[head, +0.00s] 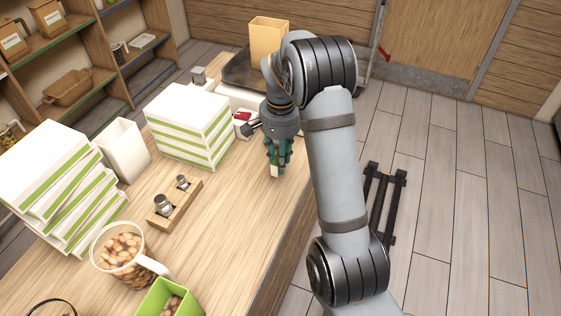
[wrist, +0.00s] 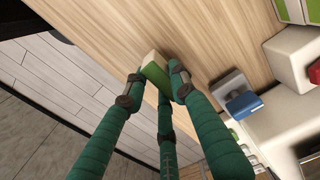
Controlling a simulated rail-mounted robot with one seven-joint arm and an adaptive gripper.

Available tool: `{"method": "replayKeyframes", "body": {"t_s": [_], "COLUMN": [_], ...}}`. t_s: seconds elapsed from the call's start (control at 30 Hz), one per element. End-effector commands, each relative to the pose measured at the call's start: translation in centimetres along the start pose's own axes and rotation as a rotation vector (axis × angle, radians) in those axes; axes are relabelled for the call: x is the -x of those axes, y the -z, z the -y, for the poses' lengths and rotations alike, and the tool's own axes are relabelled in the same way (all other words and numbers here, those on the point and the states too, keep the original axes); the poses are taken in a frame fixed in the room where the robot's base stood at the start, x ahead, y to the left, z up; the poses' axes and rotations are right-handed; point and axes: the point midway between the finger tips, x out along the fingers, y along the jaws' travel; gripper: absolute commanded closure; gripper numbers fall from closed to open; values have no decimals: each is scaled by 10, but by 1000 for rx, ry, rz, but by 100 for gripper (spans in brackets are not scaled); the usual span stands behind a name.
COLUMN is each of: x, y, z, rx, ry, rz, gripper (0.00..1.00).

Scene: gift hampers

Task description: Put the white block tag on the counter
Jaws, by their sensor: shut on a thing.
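My gripper (head: 277,160) points down over the counter (head: 230,215), near its right edge. Its green fingers are shut on a small block tag (head: 275,171), which shows a white face and a little green. In the wrist view the fingertips (wrist: 153,82) pinch the tag (wrist: 154,62), with a pale top and a green side showing. The fingers hide part of it. I cannot tell whether its lower end touches the counter.
A stack of white and green boxes (head: 190,120) stands left of my gripper, with a red-topped item (head: 242,117) behind. A wooden holder with metal weights (head: 175,203) and a jug of nuts (head: 118,247) are nearer. Bare counter lies between the holder and the right edge.

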Motion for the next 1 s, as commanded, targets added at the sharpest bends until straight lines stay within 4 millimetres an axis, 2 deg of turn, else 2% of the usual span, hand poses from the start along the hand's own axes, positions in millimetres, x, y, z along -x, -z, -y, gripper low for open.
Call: {"method": "replayKeyframes", "body": {"t_s": [0.1, 0.2, 0.57, 0.6, 0.9, 1.0], "x": [-15, -22, -27, -26, -25, -25], "y": [-1, 0, 0, 0, 0, 0], "z": [-1, -1, -1, -1, -1, -1], "rx": [0, -1, -1, -1, -1, -1], "ry": [-3, 0, 0, 0, 0, 0], "rz": [3, 1, 0, 0, 0, 0], "gripper": [100, 100, 100, 74, 56, 56]}}
